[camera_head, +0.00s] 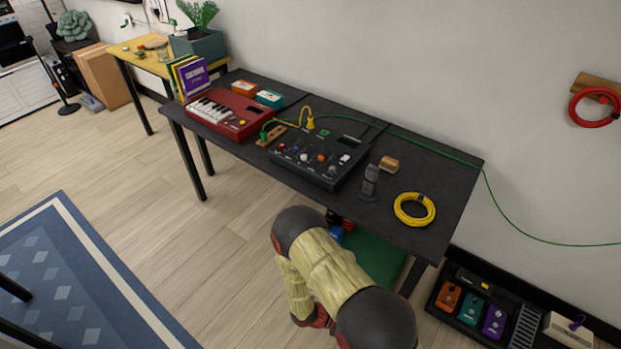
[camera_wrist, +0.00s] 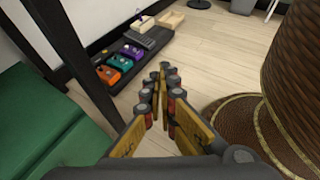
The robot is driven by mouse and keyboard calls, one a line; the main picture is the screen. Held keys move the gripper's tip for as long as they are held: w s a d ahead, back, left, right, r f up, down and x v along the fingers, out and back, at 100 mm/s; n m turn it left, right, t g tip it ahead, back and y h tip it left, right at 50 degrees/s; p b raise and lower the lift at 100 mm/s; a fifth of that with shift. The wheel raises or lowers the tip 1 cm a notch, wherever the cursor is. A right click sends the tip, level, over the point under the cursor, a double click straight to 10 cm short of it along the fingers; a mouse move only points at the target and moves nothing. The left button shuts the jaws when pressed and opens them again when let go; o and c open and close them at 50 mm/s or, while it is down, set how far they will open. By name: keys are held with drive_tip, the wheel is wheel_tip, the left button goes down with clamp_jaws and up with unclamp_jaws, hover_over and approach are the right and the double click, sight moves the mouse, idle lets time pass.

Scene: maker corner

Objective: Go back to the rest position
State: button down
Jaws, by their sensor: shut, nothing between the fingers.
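My gripper (camera_wrist: 165,74) shows in the wrist view with its fingertips together and nothing between them. It points over the wood floor, with pedals ahead to the left and a woven basket-like object close on the right. In the head view my arm (camera_head: 330,262) is bent in front of the black table, low at the bottom middle. The gripper itself cannot be made out there.
The black table (camera_head: 455,191) holds a red keyboard (camera_head: 228,118), a mixer (camera_head: 318,158) and a yellow cable coil (camera_head: 414,209). A pedalboard with an orange pedal (camera_head: 447,297) lies right. In the wrist view, a green surface (camera_wrist: 35,115) is left and the brown woven object (camera_wrist: 290,75) right.

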drive_tip(key=a+r+m+g+y, duration=0.2)
drive_tip(key=a+r+m+y, duration=0.15)
drive_tip(key=r, duration=0.65)
drive_tip(key=a+r+m+g+y, duration=0.1)
drive_tip(key=a+r+m+y, duration=0.3)
drive_tip(key=r, duration=0.7)
drive_tip(key=s+d+r+m+t+y+p, duration=0.1)
drive_tip(key=s+r+m+t+y, duration=0.1)
drive_tip(key=r, duration=0.9)
drive_tip(key=s+d+r+m+t+y+p, duration=0.1)
drive_tip(key=r+m+t, duration=0.3)
drive_tip(key=r, duration=0.8)
drive_tip(key=s+d+r+m+t+y+p, duration=0.1)
drive_tip(key=s+d+r+m+t+y, duration=0.1)
drive_tip(key=r, duration=1)
drive_tip(key=shift+s+m+t+y, duration=0.35)
drive_tip(key=shift+s+m+t, duration=0.45)
drive_tip(key=shift+m, duration=0.05)
